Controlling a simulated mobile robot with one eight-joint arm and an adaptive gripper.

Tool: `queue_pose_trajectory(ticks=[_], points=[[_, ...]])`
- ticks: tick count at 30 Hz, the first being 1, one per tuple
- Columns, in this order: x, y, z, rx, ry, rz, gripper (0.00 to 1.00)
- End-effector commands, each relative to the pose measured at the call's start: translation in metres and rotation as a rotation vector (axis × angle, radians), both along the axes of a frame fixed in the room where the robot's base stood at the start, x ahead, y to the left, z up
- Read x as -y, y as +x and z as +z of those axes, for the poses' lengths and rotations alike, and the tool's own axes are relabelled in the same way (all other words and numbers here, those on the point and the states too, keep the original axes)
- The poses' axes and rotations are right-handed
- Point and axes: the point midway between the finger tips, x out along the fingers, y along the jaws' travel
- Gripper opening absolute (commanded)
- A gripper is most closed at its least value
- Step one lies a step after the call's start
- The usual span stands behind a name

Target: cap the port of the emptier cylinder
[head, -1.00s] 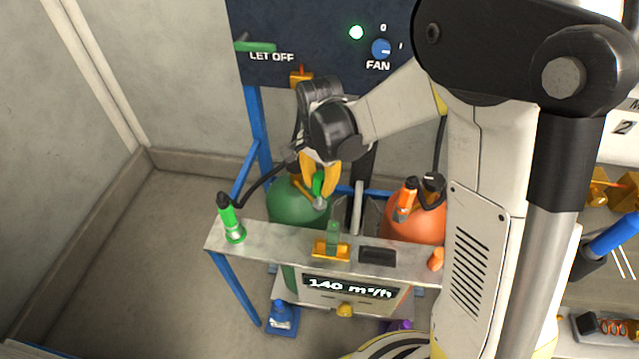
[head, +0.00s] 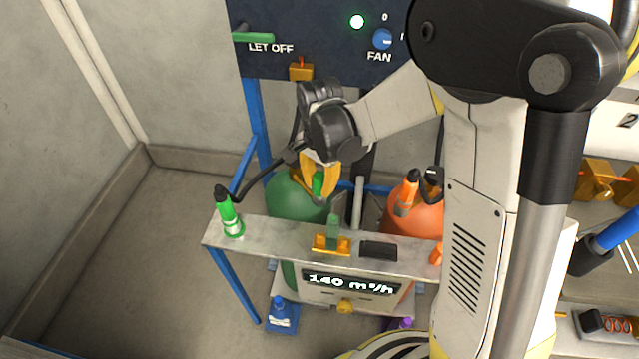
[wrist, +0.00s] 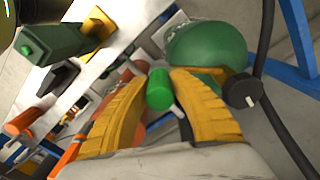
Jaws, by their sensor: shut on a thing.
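The green cylinder (head: 290,198) stands behind the narrow bench; its round top also shows in the wrist view (wrist: 208,50). The orange cylinder (head: 425,217) stands to its right, partly hidden by my arm. My gripper (head: 318,186) has yellow fingers shut on a small green cap (wrist: 159,90). In the head view, the cap and fingers overlap the front of the green cylinder's top. The port beneath is hidden, so I cannot tell whether the cap touches it. How full each cylinder is cannot be told.
On the bench (head: 285,236) stand a green hose connector (head: 230,215), a green piece in a yellow holder (head: 332,242) and a black block (head: 378,249). An orange connector (head: 408,190) is near the orange cylinder. A display (head: 350,284) reads 140 m³/h. Floor at left is clear.

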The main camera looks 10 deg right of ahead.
Motion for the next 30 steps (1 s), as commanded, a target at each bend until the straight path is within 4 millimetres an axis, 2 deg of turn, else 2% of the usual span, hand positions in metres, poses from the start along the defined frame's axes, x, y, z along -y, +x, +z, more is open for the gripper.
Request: queue_pose_trajectory(ticks=[29,30], points=[[0.000,0.000,-0.025,0.000,0.000,0.000,0.05],[0.000,0.000,-0.024,0.000,0.000,0.000,0.37]])
